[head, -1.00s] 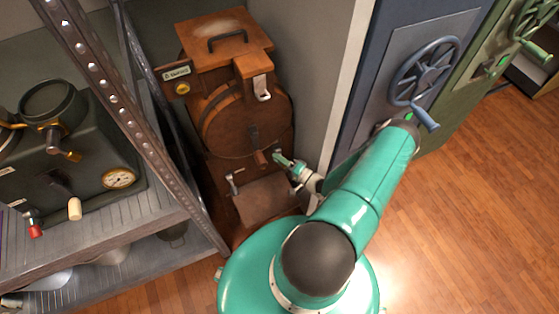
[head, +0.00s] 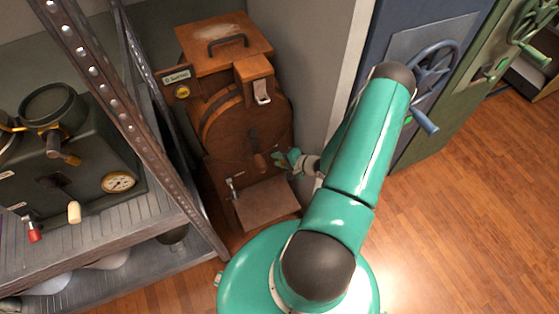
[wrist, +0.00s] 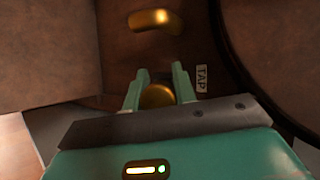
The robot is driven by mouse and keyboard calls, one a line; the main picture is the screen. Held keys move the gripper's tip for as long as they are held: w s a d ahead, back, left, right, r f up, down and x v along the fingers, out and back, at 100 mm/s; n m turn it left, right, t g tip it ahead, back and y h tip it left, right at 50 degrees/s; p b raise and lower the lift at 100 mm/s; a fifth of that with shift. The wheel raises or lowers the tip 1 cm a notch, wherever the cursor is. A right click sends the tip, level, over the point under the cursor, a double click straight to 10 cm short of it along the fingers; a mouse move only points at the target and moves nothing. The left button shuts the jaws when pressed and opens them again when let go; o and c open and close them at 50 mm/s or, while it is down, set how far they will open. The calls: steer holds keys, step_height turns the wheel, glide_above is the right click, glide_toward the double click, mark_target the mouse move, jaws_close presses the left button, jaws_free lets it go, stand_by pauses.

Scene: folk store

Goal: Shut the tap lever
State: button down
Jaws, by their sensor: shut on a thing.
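The tap lever's rounded brass-coloured end (wrist: 157,97) sits between the two teal fingers of my gripper (wrist: 157,86) in the wrist view. My gripper is shut on it. A small plate reading TAP (wrist: 202,78) is just to the right of the fingers. In the head view my gripper (head: 280,158) reaches the lower right front of the brown machine (head: 238,125), beside a brown handle (head: 260,161). The lever's base and pivot are hidden, so its exact angle cannot be told.
A second brass-coloured handle (wrist: 153,20) is above the fingers in the wrist view. A metal shelf (head: 155,225) with a dark machine (head: 80,160) stands left. A grey wall (head: 315,65) and a blue safe with a wheel (head: 437,70) are right. Wooden floor (head: 470,220) is clear.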

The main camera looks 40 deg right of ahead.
steer(key=shift+d, duration=0.1)
stand_by(0.3)
steer(key=c, duration=1.4)
jaws_free()
steer(key=v, duration=1.3)
steer(key=shift+s+r, duration=0.25)
steer(key=shift+r, duration=0.05)
